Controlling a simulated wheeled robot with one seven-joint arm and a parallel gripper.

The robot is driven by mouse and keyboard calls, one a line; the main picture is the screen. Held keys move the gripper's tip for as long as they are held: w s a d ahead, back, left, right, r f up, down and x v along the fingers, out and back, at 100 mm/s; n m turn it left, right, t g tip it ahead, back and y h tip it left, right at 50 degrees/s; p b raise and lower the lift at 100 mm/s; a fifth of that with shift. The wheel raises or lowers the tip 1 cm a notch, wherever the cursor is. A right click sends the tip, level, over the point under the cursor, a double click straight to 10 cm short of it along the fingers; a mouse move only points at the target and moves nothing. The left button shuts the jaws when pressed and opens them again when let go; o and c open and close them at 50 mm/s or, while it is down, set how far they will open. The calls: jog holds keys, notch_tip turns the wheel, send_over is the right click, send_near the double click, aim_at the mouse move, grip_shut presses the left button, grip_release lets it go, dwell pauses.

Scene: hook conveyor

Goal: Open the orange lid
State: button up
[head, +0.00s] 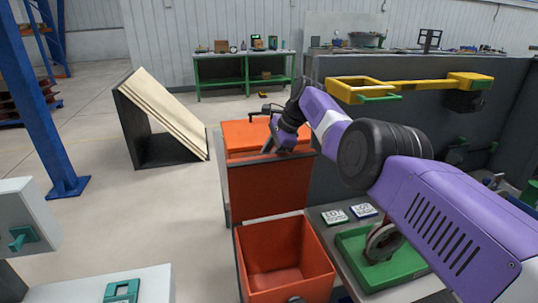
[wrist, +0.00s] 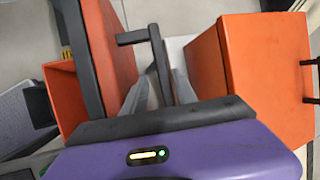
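The orange lid (head: 250,134) covers the upper orange bin in the head view. It fills much of the right side of the wrist view (wrist: 268,80). My gripper (head: 268,150) is at the lid's front edge. In the wrist view, my gripper (wrist: 158,92) has its two grey fingers apart, one on each side of the bar, with small gaps visible. Whether a finger touches the bar is hard to tell. The lid looks closed.
An open orange bin (head: 285,265) stands in front, below the lid. A green tray (head: 375,268) and small labelled cards lie on the counter to the right.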

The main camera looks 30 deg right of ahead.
jog(key=p+v, duration=0.1)
jog(key=v, duration=0.6)
jog(key=shift+s+r, duration=0.15)
jog(key=shift+r, duration=0.15)
jog(key=shift+d+r+p, duration=0.1)
jog(key=shift+d+p, duration=0.05)
jog(key=shift+p, duration=0.15)
jog(key=w+p+v, duration=0.1)
jog(key=p+v, duration=0.7)
jog(key=shift+d+r, duration=0.4)
jog(key=shift+r, duration=0.1)
jog(key=shift+r+p, duration=0.15)
jog(key=shift+p, duration=0.6)
